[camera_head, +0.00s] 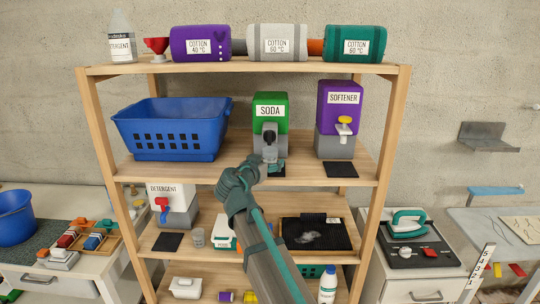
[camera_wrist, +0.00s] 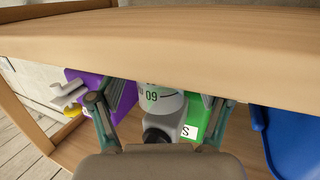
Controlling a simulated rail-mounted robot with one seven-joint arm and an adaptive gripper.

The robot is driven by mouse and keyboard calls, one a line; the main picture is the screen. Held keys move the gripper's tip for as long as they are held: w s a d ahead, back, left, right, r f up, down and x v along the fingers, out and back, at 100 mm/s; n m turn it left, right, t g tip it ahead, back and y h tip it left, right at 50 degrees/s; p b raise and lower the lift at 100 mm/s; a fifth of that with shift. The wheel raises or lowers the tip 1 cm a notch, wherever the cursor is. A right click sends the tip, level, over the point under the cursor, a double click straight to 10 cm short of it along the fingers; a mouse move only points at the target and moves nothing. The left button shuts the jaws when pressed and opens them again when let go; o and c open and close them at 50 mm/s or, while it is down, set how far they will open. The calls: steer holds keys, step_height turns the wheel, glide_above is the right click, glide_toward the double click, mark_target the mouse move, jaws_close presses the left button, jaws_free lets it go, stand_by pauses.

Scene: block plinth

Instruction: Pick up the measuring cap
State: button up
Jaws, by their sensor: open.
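A pale cup with dark markings, apparently the measuring cap (camera_wrist: 160,98), shows in the wrist view between the two fingers of my gripper (camera_wrist: 161,108). It is in front of the green soda dispenser (camera_head: 270,98), by its dark spout. The wrist view appears upside down. In the head view my gripper (camera_head: 263,167) is at the middle shelf, below the spout, and hides most of this spot. The fingers are open, with visible gaps on both sides of the cup. A small grey cup (camera_head: 197,238) stands on the shelf below, beside the detergent dispenser (camera_head: 172,205).
The purple softener dispenser (camera_head: 338,118) stands right of the soda, and a blue basket (camera_head: 172,128) stands left. The wooden front edge of a shelf (camera_wrist: 160,35) crosses the wrist view close by. Cotton canisters (camera_head: 277,43) lie on the top shelf.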

steer(key=shift+w+d+f, duration=0.1)
steer(key=shift+w, duration=0.25)
steer(key=c, duration=1.3)
steer(key=shift+c, duration=0.2)
steer(key=shift+r, duration=0.3)
